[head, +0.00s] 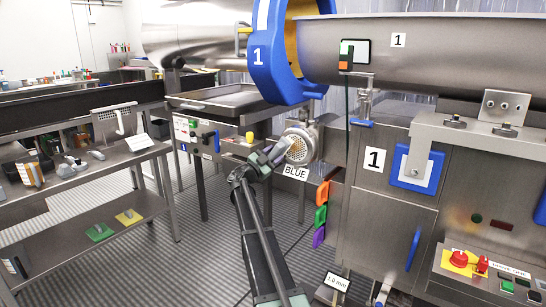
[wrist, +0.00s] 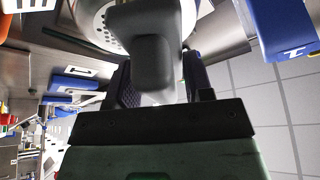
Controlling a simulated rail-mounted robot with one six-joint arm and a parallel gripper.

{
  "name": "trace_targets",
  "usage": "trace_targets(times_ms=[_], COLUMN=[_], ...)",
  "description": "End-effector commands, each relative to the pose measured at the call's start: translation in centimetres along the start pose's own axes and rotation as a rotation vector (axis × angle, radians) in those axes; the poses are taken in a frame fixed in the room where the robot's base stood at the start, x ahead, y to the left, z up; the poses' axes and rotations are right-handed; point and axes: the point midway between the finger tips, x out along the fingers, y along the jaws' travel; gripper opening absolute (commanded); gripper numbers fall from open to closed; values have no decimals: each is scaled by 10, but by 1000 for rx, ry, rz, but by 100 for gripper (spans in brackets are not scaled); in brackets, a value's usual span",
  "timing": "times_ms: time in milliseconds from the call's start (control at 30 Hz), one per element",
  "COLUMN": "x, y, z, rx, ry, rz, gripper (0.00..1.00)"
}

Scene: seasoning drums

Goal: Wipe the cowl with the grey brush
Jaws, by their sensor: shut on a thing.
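The cowl (head: 299,146) is a round metal cover with a perforated face on the side of the machine, above a "BLUE" label. My gripper (head: 268,158) is in front of it, at its lower left, shut on the grey brush (head: 286,147). In the wrist view the brush's grey handle (wrist: 150,62) stands between the two dark fingers (wrist: 155,88), with the perforated cowl (wrist: 92,18) just beyond. The brush head overlaps the cowl's face. Its bristles are hidden, so I cannot tell whether they touch.
A blue-rimmed drum (head: 270,60) hangs above the cowl.

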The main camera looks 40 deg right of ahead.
Motion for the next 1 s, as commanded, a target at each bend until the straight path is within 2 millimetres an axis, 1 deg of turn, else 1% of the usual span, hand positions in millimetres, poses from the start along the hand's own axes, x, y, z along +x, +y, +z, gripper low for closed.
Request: trace_targets(times_ms=[700, 833, 1000], x=[11, 12, 16], y=[0, 8, 25], z=[5, 0, -11], rx=[0, 0, 0], ry=[0, 0, 0], rz=[0, 0, 0], gripper=[28, 28, 28])
